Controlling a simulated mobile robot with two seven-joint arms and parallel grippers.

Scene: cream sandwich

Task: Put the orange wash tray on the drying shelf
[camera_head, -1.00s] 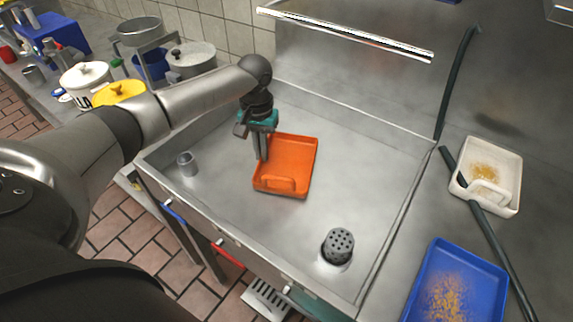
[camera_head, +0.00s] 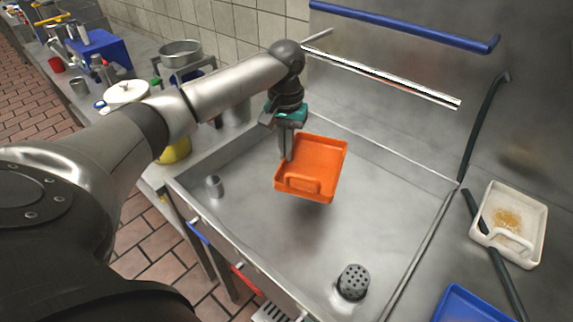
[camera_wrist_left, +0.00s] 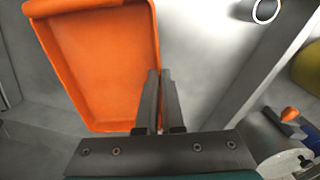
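The orange wash tray (camera_head: 318,162) hangs a little above the floor of the steel sink, tilted, its looped handle towards me. My left gripper (camera_head: 285,157) is shut on its left side wall. In the left wrist view the tray (camera_wrist_left: 98,62) fills the upper left, and the left fingers (camera_wrist_left: 159,100) close together at its right rim. A blue bar (camera_head: 405,27) and a bright metal strip (camera_head: 385,76) run along the back wall above the sink; I cannot tell whether either is the drying shelf's edge. My right gripper is not in view.
The sink (camera_head: 340,235) holds a perforated grey cylinder (camera_head: 354,282) at front right and a small metal cup (camera_head: 214,186) at left. A soiled white tray (camera_head: 525,215) and a blue tray (camera_head: 475,306) lie on the right counter. Pots stand at the left.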

